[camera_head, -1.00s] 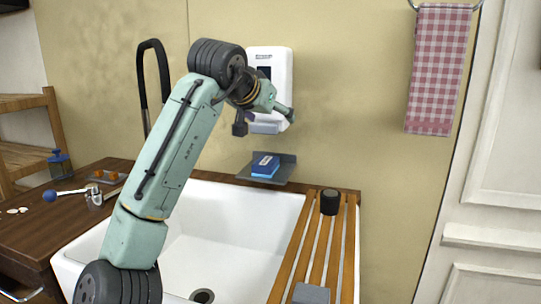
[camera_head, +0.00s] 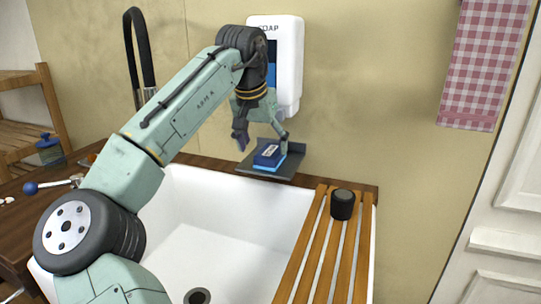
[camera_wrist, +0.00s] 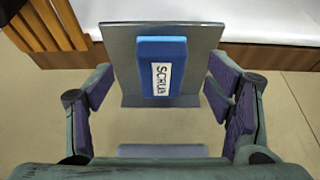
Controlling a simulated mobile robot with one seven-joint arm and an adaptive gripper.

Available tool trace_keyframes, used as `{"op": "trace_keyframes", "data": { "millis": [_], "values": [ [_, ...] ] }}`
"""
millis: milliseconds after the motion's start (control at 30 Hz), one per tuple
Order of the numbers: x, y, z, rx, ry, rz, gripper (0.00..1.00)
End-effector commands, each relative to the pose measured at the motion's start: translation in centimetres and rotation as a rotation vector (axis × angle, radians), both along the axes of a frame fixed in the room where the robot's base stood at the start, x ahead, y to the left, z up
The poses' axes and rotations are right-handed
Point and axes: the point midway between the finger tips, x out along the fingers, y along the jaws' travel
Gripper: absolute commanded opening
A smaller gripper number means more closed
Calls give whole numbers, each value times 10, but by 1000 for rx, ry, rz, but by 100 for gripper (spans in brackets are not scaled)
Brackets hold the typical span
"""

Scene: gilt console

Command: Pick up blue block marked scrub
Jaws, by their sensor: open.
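The blue block (camera_head: 267,155) lies on a small grey wall shelf (camera_head: 285,170) behind the sink. In the wrist view the block (camera_wrist: 176,48) shows a white label reading SCRUB and rests on the grey plate (camera_wrist: 124,60). My gripper (camera_head: 262,141) is open and empty, just above the block. In the wrist view its fingers (camera_wrist: 160,85) are spread wide on either side of the block, with gaps on both sides. In the head view the right finger appears close to the block's right end; I cannot tell whether it touches.
A white soap dispenser (camera_head: 289,65) hangs on the wall directly above the shelf, close to my wrist. A white sink (camera_head: 230,250) lies in front. A slatted wooden rack (camera_head: 318,240) with a dark cylinder (camera_head: 343,204) spans its right side. A black faucet (camera_head: 130,50) rises at left.

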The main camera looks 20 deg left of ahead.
Motion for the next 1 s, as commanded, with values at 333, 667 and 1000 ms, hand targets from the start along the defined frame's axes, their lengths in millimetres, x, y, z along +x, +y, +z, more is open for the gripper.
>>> {"op": "trace_keyframes", "data": {
  "millis": [333,667,1000],
  "values": [
    [12,2,-38,-1,-1,0,73],
    [12,1,-39,-1,-2,-1,65],
    [12,1,-38,-1,-2,-1,43]
  ]
}}
